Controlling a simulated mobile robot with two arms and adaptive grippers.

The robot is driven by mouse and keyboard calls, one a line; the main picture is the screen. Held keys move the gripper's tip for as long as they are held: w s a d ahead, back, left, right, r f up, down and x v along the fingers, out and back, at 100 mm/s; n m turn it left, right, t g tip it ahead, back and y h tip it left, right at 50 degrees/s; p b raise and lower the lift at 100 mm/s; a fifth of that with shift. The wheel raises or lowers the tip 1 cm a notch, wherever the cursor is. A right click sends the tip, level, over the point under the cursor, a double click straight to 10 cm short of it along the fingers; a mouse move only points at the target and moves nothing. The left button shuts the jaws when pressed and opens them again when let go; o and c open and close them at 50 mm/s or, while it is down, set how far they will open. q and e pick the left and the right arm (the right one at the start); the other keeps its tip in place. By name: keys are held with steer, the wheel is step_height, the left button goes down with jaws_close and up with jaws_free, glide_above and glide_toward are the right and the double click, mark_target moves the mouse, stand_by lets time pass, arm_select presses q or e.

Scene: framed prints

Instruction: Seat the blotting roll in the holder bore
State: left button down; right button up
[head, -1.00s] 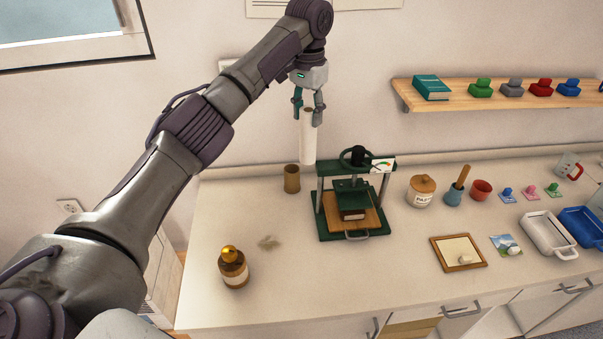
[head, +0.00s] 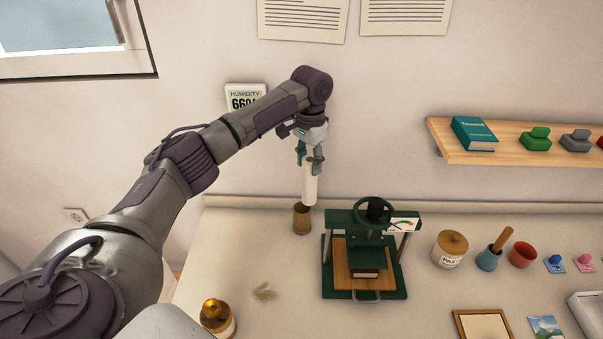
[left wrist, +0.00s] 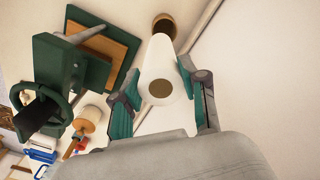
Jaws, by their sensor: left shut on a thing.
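The white blotting roll (head: 310,186) hangs nearly upright in my left gripper (head: 310,158), whose fingers are shut around its upper end. In the left wrist view, the roll (left wrist: 163,61) runs away from the camera between the fingers of the gripper (left wrist: 161,96), with its brown-centred end facing me. The brown cylindrical holder (head: 302,220) stands on the counter near the wall. The roll's lower end appears at the holder's rim, toward its right side; I cannot tell whether it is above or inside the bore. The holder (left wrist: 164,24) is partly hidden behind the roll in the wrist view. My right gripper is not visible.
A green press (head: 335,279) stands close to the right of the holder. An amber bottle (head: 217,320) is at the front left. A paste jar (head: 450,251) is right of the press. The counter left of the holder is mostly clear.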

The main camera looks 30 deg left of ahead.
mark_target(310, 181)
arm_select(q)
steer(key=shift+s+a+f, duration=0.4)
steer(key=shift+a+f, duration=0.15)
steer(key=shift+a, duration=0.25)
steer(key=shift+s+f+p, duration=0.1)
steer(key=shift+f+p, duration=0.1)
steer(key=shift+p, duration=0.15)
step_height(310, 181, down, 3)
steer(key=shift+f+p, duration=0.15)
steer(key=shift+p, duration=0.65)
steer(key=shift+f, duration=0.25)
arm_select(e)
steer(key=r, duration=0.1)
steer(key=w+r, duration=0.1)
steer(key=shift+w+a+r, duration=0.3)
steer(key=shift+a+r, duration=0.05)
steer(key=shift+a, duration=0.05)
arm_select(q)
steer(key=shift+f, duration=0.15)
